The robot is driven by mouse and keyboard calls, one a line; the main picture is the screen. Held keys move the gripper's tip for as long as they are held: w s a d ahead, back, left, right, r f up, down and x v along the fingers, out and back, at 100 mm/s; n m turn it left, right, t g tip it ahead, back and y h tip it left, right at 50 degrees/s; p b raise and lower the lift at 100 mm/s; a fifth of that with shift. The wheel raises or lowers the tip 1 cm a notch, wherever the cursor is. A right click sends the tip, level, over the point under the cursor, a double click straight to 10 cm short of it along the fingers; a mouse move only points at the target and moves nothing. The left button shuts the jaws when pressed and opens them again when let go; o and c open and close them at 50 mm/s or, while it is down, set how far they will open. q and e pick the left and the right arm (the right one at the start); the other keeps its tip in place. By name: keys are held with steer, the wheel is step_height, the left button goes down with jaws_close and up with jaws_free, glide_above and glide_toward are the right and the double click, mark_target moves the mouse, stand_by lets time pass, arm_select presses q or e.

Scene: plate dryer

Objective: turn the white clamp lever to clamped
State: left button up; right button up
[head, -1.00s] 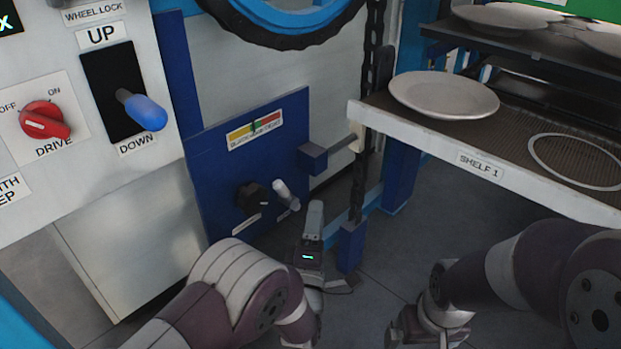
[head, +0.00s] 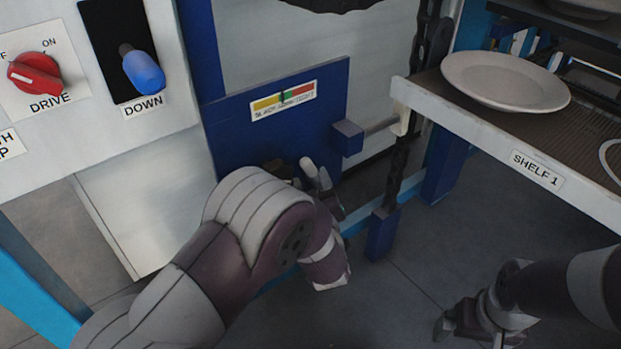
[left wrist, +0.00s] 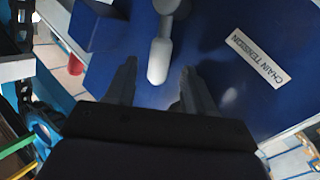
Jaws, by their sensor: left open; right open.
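The white clamp lever (head: 308,168) is on the blue panel (head: 232,128); my left arm partly covers it in the head view. In the left wrist view the white lever (left wrist: 158,62) reaches down from its pivot, its rounded end between the two fingers. My left gripper (left wrist: 158,72) is open, one finger on each side of the lever, with gaps visible on both sides. It also shows in the head view (head: 326,186) close by the lever. My right gripper (head: 444,327) is low at the lower right, away from the panel; its fingers are small there.
A "CHAIN TENSION" label (left wrist: 258,58) is on the panel beside the lever. A coloured gauge strip (head: 284,100) sits above. A blue block (head: 347,137) juts from the panel's right side. Shelf 1 (head: 470,122) with a plate (head: 506,80) is at the right.

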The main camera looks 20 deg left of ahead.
mark_target(310, 172)
arm_select(q)
steer(key=shift+b+x, duration=0.5)
steer(key=shift+x, duration=1.35)
jaws_close()
steer(key=p, duration=0.2)
steer(key=r+m+p, duration=0.1)
steer(key=p, duration=0.1)
steer(key=w+r+g+p, duration=0.1)
steer(key=p, duration=0.1)
steer(key=shift+d+r+m+p, duration=0.2)
steer(key=shift+d+m+p, duration=0.1)
steer(key=shift+d+m, duration=0.1)
steer(key=w+d+m+g+p, duration=0.1)
steer(key=m+p, duration=0.1)
steer(key=p, duration=0.3)
steer(key=shift+w+f, duration=0.15)
steer(key=shift+w+d+f+m+g+p, duration=0.15)
steer(key=shift+f+m+g+p, duration=0.2)
steer(key=shift+p, duration=0.15)
steer(key=shift+f, duration=0.1)
